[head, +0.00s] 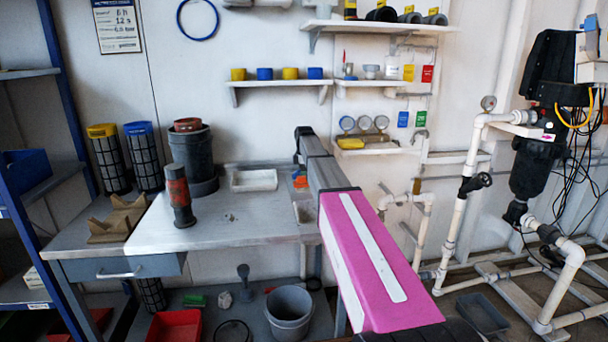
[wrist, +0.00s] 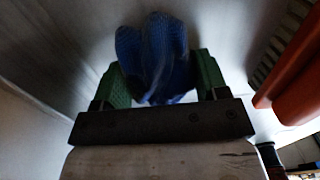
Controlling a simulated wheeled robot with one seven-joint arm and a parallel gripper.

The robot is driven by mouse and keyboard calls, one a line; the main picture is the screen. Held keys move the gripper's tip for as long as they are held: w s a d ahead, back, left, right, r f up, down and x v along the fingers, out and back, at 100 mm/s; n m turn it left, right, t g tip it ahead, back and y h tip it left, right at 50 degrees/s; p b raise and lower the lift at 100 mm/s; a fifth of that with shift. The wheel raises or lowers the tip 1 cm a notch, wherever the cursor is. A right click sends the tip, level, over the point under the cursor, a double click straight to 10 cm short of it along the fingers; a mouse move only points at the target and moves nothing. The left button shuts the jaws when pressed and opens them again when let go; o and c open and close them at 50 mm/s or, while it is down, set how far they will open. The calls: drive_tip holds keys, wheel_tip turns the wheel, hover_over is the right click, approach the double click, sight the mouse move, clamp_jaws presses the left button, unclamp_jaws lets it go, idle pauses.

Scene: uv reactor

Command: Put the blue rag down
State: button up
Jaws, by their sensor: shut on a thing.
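In the wrist view the blue rag (wrist: 152,50) is bunched up between the two green fingers of my gripper (wrist: 160,70). The fingers are shut on it from both sides, and folds of the rag stick out past the fingertips. A pale grey surface lies behind the rag; I cannot tell whether the rag touches it. In the head view my pink and grey arm reaches toward the right end of the workbench (head: 225,222). My gripper and the rag cannot be made out clearly there.
An orange-red object (wrist: 295,90) is close on the right in the wrist view. The bench's front middle is clear. White pipes (head: 450,220) stand right.

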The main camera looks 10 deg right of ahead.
drive_tip(key=shift+f, duration=0.25)
drive_tip(key=shift+s+f, duration=0.15)
drive_tip(key=shift+f, duration=0.3)
drive_tip(key=o, duration=0.9)
drive_tip(key=shift+s, duration=0.25)
drive_tip(key=shift+c, duration=0.5)
drive_tip(key=shift+o, duration=0.5)
wheel_tip(320, 180, up, 14)
drive_tip(key=shift+w+f, duration=0.25)
drive_tip(key=shift+w, duration=0.15)
drive_tip(key=shift+s, duration=0.1)
